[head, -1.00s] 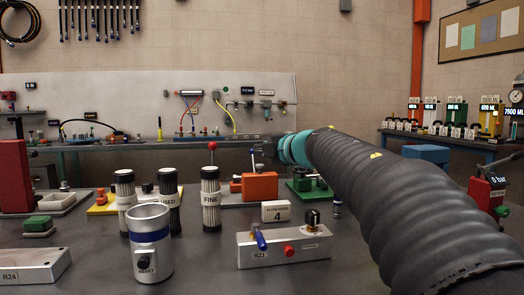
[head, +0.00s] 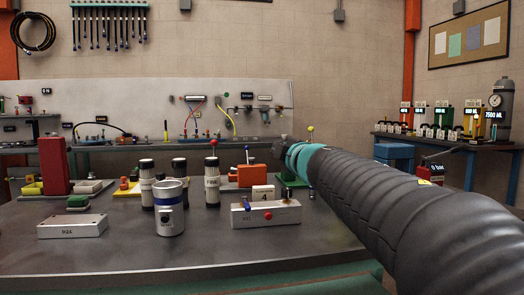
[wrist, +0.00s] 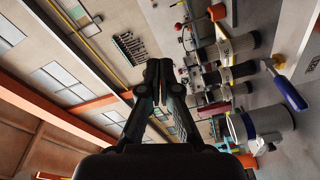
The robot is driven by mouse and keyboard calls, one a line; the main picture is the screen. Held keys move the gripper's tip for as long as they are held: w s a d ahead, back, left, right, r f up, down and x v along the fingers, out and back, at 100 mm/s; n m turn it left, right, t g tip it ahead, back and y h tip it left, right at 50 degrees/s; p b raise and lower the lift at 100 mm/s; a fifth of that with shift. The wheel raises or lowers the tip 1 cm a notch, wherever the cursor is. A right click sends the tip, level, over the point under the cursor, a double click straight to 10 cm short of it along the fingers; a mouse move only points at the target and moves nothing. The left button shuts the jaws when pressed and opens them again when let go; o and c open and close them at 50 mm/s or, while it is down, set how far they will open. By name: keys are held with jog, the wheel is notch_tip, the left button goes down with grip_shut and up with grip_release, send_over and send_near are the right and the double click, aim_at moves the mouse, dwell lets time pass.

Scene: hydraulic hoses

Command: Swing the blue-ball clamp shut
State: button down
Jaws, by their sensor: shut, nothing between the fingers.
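A thin upright lever with a dark bluish tip (head: 247,148) stands behind the orange block (head: 251,176) in the head view. It may be the blue-ball clamp, but it is too small to be sure or to tell its clamp state. A red ball (head: 213,143) on a lever is left of it, and a yellow ball (head: 311,128) is to its right. My gripper (head: 283,150) is just right of the bluish-tipped lever in the picture, partly hidden by my arm. In the wrist view its fingers (wrist: 158,68) are together and empty.
Another grey block (head: 72,226) is at left. The bench (head: 130,254) is clear near its front edge. A blue handle (wrist: 290,92) shows in the wrist view.

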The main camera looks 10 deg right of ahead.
jog(key=s+d+f+m+g+h, duration=0.2)
jog(key=s+d+f+m+h, duration=0.1)
jog(key=s+f+m, duration=0.35)
jog(key=s+d+f+m+g+h, duration=0.25)
jog(key=s+f+m, duration=0.25)
jog(key=s+f, duration=0.25)
jog(key=s+a+f+m+g+y, duration=0.1)
jog(key=s+a+f+g, duration=0.3)
jog(key=s+f, duration=0.6)
jog(key=s+a+f+m+g+y, duration=0.2)
jog(key=s+a+f+m+g, duration=0.1)
jog(key=s+f, duration=0.7)
jog(key=shift+a+f+g, duration=0.35)
jog(key=shift+a+g, duration=0.1)
jog(key=shift+s+a, duration=0.1)
jog(key=shift+a, duration=0.05)
